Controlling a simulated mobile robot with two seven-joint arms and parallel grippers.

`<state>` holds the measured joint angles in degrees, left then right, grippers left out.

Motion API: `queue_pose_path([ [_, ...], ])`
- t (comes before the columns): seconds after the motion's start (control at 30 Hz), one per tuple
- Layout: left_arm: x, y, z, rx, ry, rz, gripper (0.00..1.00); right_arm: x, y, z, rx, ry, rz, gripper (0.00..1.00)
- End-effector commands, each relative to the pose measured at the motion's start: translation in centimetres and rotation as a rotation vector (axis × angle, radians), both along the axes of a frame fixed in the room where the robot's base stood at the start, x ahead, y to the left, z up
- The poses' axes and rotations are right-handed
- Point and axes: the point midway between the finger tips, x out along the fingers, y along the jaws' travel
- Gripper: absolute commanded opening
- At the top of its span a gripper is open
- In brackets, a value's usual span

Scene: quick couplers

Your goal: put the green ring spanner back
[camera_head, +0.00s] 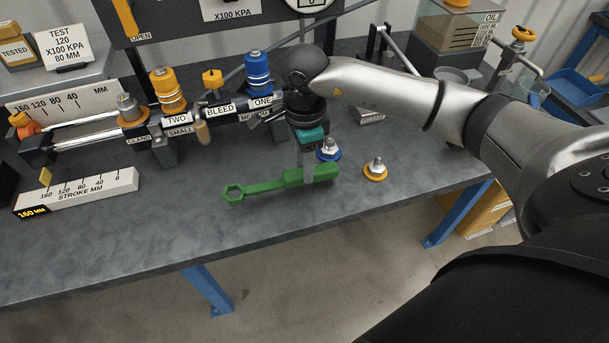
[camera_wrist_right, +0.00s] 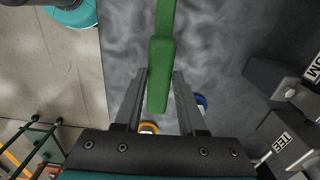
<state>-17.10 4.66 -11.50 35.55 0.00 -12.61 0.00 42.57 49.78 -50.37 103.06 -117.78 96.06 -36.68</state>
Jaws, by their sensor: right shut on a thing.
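The green ring spanner (camera_head: 265,187) is over the front part of the grey bench, its open ring end pointing left and its thick handle to the right. I cannot tell whether it touches the bench top. My right gripper (camera_head: 306,172) comes down from above and is shut on the handle. In the right wrist view the green handle (camera_wrist_right: 161,75) runs between the two fingers (camera_wrist_right: 158,102) of that gripper, and the ring end is out of frame. My left gripper is not in view.
A blue-collared fitting (camera_head: 328,150) stands just behind the handle and an orange-collared fitting (camera_head: 376,170) to its right. The cylinder rig with its labelled couplers (camera_head: 205,112) lies behind. A white stroke scale (camera_head: 85,193) is at left. The bench front between scale and spanner is clear.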

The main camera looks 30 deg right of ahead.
Motion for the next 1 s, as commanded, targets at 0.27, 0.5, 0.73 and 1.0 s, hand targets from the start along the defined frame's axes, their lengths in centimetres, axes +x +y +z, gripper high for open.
queue_pose_path([
  [0.27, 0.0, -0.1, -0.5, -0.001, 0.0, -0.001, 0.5, -0.1, 0.0, -3.6, -0.001, 0.002, -0.001, 0.0],
  [0.5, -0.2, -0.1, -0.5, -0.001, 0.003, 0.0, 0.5, -0.3, -0.1, -4.2, -0.004, 0.008, 0.001, 0.42],
  [0.73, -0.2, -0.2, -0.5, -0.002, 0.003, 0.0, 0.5, -0.2, 0.0, -3.9, -0.002, 0.005, 0.0, 0.68],
  [1.0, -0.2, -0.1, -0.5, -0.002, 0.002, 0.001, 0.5, -0.1, 0.0, -3.8, -0.001, 0.001, 0.0, 0.69],
])
